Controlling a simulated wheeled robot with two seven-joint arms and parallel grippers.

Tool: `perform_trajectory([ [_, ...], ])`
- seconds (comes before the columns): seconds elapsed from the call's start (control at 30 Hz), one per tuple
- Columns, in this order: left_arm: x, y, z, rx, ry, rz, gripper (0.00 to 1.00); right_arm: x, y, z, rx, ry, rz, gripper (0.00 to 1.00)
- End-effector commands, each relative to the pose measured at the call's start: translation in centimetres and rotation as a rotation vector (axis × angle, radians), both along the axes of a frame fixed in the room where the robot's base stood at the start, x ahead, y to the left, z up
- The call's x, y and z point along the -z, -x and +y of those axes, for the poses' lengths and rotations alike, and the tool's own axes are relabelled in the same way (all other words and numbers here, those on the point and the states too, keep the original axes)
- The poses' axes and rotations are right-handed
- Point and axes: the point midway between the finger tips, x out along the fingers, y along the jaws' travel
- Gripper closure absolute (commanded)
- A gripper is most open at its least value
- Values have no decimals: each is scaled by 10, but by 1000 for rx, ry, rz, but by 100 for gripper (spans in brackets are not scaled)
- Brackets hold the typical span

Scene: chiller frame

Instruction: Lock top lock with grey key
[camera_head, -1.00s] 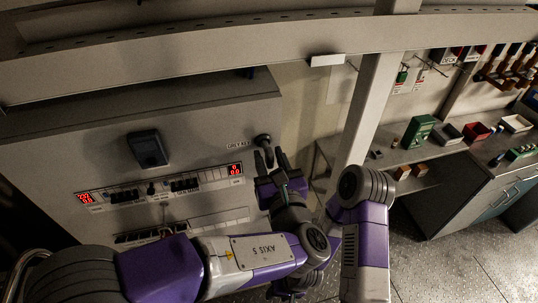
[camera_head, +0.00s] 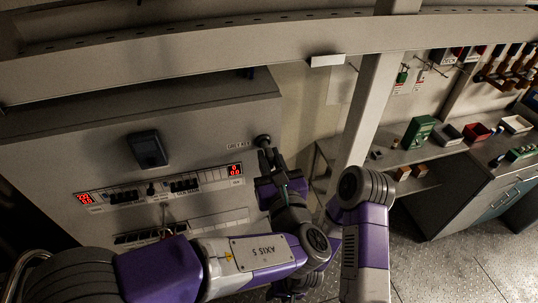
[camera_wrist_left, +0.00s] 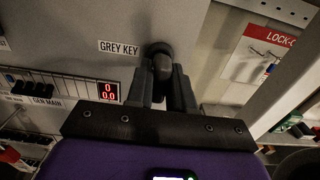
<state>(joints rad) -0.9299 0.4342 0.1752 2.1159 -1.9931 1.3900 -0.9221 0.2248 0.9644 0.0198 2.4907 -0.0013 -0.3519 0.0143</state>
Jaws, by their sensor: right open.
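The grey key lock is a round dark knob (camera_head: 262,140) on the grey panel, beside the GREY KEY label (camera_head: 238,144). The knob also shows in the left wrist view (camera_wrist_left: 161,62). My left gripper (camera_head: 270,160) is right at it. In the left wrist view my left gripper's fingers (camera_wrist_left: 164,84) stand on either side of the dark knob and key end. Whether they press on it cannot be told, and the key's shape is mostly hidden. My right gripper (camera_head: 288,290) is low in the head view, open, and partly hidden behind my left arm.
The panel (camera_head: 60,150) carries red displays (camera_head: 235,170), switches and a dark box (camera_head: 147,149). A pale upright post (camera_head: 364,115) stands right of the lock. A workbench (camera_head: 400,155) with small boxes is farther right.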

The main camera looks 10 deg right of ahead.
Motion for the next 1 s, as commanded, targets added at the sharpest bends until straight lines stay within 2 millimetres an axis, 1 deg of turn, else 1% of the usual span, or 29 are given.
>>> perform_trajectory([
  [0.7, 2, 0, 0, 0, 204, -7, 81, 36, 0, 0, 0, 0, 0, 52],
  [0.83, 2, 0, 0, 0, 233, -7, 81, 40, 0, 0, 0, 0, 0, 52],
  [1.0, 0, 0, 0, 1, 245, -7, 81, 40, 0, 0, 0, 0, 0, 52],
])
